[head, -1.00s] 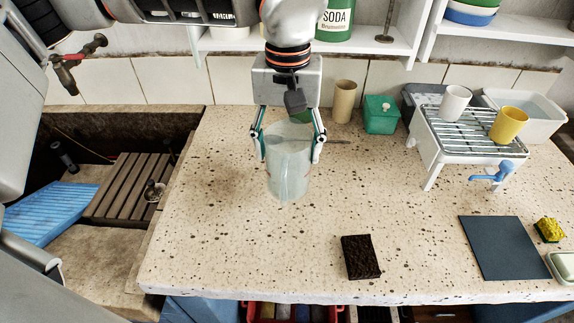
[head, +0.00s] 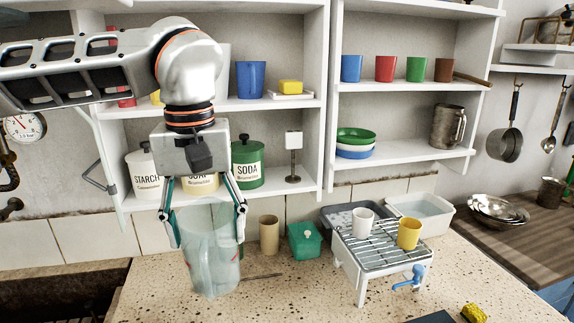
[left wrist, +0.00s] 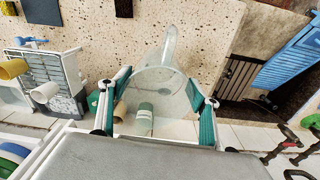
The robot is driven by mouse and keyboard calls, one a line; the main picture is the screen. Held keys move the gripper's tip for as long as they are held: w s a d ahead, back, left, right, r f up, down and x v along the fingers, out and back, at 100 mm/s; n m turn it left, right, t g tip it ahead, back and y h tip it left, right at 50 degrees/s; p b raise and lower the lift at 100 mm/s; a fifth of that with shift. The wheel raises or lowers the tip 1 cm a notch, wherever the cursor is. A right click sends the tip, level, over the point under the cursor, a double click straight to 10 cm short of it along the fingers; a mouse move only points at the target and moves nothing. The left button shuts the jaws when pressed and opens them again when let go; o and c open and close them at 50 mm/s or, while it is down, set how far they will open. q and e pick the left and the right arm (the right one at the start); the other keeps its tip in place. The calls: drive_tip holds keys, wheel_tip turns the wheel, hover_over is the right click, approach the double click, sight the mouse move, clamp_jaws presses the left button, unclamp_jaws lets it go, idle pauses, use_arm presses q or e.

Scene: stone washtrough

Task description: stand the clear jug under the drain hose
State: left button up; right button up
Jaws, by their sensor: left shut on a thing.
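The clear jug (head: 210,262) is upright, with red marks on its side, at the left part of the speckled counter in the head view. My left gripper (head: 205,215) is shut on the jug's upper part, one finger on each side. Whether the jug's base touches the counter I cannot tell. In the left wrist view the jug (left wrist: 160,80) sits between the fingers (left wrist: 155,112), its handle pointing up the picture. My right gripper is not in view.
A beige cup (head: 269,235) and green box (head: 304,241) stand right of the jug. The rack holds a white cup (head: 363,222) and yellow cup (head: 409,233). Shelves hang behind. The trough (head: 50,295) lies left.

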use_arm(q)
wheel_tip(320, 180, up, 7)
drive_tip(key=p, duration=0.6)
drive_tip(key=a+f+m, duration=0.1)
drive_tip(key=a+f, duration=0.4)
drive_tip(key=f, duration=0.6)
drive_tip(key=s+a+f+m, duration=0.1)
drive_tip(key=a+f, duration=0.4)
drive_tip(key=f, duration=0.7)
drive_tip(key=shift+a, duration=0.15)
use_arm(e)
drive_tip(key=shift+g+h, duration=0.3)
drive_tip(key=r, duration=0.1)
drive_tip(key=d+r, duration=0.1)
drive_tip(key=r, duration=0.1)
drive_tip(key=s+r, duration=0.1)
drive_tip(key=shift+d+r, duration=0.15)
